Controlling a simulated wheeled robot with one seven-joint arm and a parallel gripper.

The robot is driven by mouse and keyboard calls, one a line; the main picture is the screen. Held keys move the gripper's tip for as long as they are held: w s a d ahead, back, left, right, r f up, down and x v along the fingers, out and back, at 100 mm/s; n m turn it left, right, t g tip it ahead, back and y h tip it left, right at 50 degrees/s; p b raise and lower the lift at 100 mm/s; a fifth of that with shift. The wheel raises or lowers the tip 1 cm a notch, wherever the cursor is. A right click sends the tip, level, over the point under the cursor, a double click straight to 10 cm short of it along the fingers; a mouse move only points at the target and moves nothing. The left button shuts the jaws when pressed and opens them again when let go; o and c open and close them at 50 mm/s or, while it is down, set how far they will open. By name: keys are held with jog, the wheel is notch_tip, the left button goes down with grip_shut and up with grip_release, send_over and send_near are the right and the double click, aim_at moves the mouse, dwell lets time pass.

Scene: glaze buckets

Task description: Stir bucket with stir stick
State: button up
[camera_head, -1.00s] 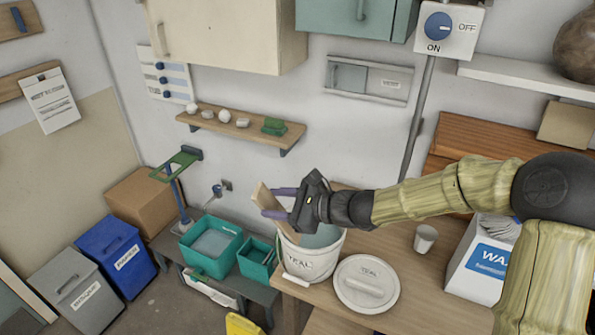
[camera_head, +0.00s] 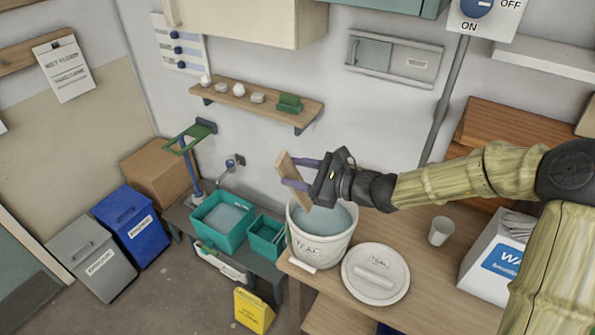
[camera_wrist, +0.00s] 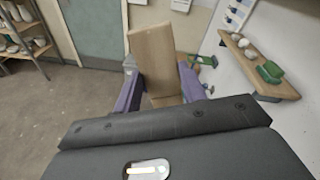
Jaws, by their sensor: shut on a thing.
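My gripper (camera_head: 298,176) is shut on the stir stick (camera_head: 289,169), a flat light wooden paddle. The stick is tilted and held above the bucket's left rim, apart from the glaze as far as I can see. In the wrist view the stick (camera_wrist: 155,62) stands between the two purple fingers (camera_wrist: 160,88). The white bucket (camera_head: 316,253), labelled TEAL, stands on the wooden worktable with its top open. Teal glaze (camera_head: 325,218) shows inside. My gripper partly covers the far rim of the bucket.
The bucket's white lid (camera_head: 375,274) lies on the worktable to the right. A small cup (camera_head: 440,230) and a white box (camera_head: 497,255) stand further right. Teal bins (camera_head: 222,222) sit on a lower bench at left. A shelf (camera_head: 256,101) hangs behind.

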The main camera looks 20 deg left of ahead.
jog(key=w+d+f+b, duration=0.1)
jog(key=w+f+b, duration=0.2)
jog(key=f, duration=0.6)
jog(key=w+d+f+b, duration=0.2)
jog(key=w+f+b, duration=0.2)
jog(key=f+b, duration=0.4)
jog(key=shift+w+d+f, duration=0.15)
jog(key=shift+d+f, duration=0.05)
jog(key=shift+f, duration=1)
dwell(0.3)
